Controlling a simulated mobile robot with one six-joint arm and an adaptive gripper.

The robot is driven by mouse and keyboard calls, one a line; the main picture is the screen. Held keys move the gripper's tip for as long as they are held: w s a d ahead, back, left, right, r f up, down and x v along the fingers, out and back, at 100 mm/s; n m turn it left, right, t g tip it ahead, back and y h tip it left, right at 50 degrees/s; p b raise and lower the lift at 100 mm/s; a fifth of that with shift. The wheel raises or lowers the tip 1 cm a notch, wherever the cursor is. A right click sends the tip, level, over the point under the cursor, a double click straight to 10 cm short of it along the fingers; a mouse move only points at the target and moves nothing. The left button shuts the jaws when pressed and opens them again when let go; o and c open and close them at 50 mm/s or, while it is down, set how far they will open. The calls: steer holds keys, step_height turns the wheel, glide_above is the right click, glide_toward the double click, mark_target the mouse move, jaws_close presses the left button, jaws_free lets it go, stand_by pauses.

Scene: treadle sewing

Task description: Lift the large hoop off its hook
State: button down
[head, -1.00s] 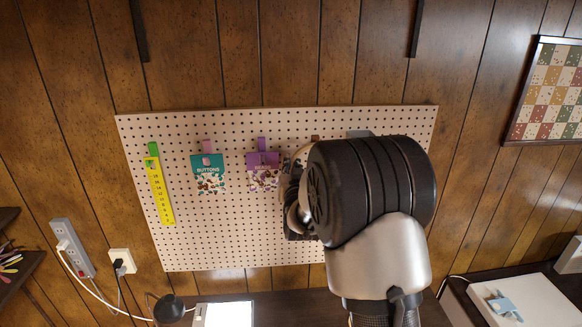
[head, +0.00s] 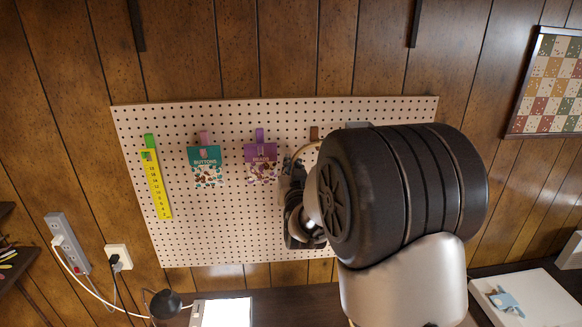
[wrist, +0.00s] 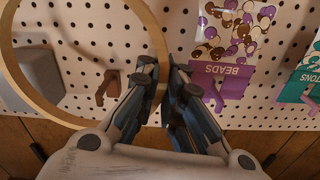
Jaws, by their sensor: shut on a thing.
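The large hoop is a thin pale wooden ring; in the wrist view (wrist: 25,75) it fills the left side, and in the head view only a short arc (head: 303,150) shows beside my arm. My gripper (wrist: 166,68) is shut on the right side of its rim. The brown hook (wrist: 108,86) shows inside the ring in the wrist view, with a visible gap to the rim; I cannot tell whether they touch behind my fingers. In the head view the hook (head: 314,133) sits just above the arc. My wrist hides most of the hoop there.
The purple beads packet (head: 261,163), teal buttons packet (head: 206,167) and yellow ruler (head: 157,187) hang left on the pegboard (head: 240,225). The beads packet (wrist: 225,60) is close to my fingers. A grey object (wrist: 38,70) shows behind the hoop. A lit white panel (head: 222,313) stands below.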

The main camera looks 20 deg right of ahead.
steer(key=b+v, duration=0.2)
steer(key=v, duration=0.3)
stand_by(0.7)
stand_by(0.3)
